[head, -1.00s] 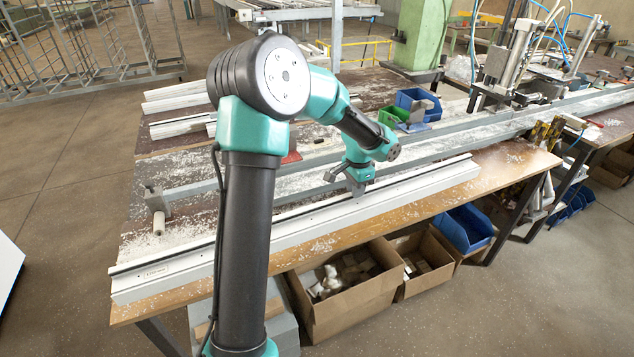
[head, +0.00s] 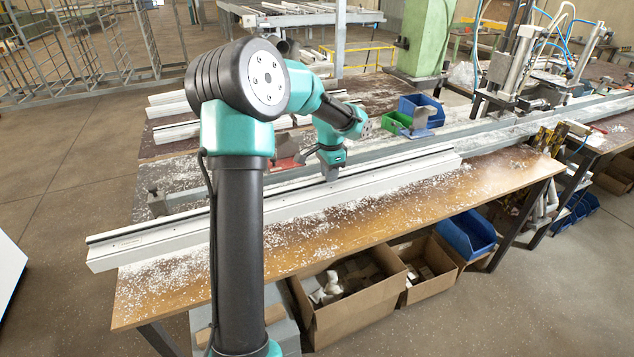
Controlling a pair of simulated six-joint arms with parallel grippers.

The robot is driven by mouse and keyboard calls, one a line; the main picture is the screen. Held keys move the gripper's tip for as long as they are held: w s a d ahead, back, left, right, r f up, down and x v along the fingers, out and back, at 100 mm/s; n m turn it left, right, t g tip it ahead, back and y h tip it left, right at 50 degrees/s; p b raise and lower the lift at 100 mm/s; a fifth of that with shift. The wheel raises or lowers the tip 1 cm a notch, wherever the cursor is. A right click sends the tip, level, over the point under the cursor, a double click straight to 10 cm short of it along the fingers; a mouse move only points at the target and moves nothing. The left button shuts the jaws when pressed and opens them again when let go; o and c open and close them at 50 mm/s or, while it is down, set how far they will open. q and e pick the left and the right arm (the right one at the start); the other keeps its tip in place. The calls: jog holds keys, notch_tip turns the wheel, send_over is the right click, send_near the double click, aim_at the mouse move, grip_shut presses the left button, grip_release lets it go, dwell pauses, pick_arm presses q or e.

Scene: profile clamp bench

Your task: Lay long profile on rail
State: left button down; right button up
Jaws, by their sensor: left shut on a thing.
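The long white profile (head: 270,222) stretches across the front of the bench from lower left to the middle right, with a dark strip along its top. My left gripper (head: 331,173) is shut on it, right of its middle, reaching down from above. The profile's left end sticks out past the bench's left edge. The grey rail (head: 480,133) runs behind it, roughly parallel; the profile hides part of the rail's left half. I cannot tell whether the profile touches the rail or how high it is above the bench. The right gripper is not in view.
The wooden bench front (head: 400,215) is strewn with white shavings and otherwise clear. A stop block (head: 157,203) stands at the rail's left end. Blue bin (head: 420,108) and green bin (head: 396,124) sit behind the rail. A clamp unit (head: 515,68) stands at the back right.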

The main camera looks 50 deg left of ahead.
pick_arm(q)
jog(key=w+a+f, duration=0.1)
jog(key=w+a, duration=0.9)
jog(key=a, duration=0.1)
jog(key=shift+a, duration=0.25)
jog(key=shift+f, duration=0.1)
jog(key=shift+w+a+f, duration=0.1)
jog(key=shift+f, duration=0.8)
jog(key=shift+w+a+f, duration=0.1)
jog(key=shift+f, duration=0.75)
jog(key=shift+f, duration=0.1)
jog(key=c, duration=1.4)
grip_release()
jog(key=shift+f, duration=0.1)
jog(key=o, duration=0.4)
jog(key=shift+d, duration=0.1)
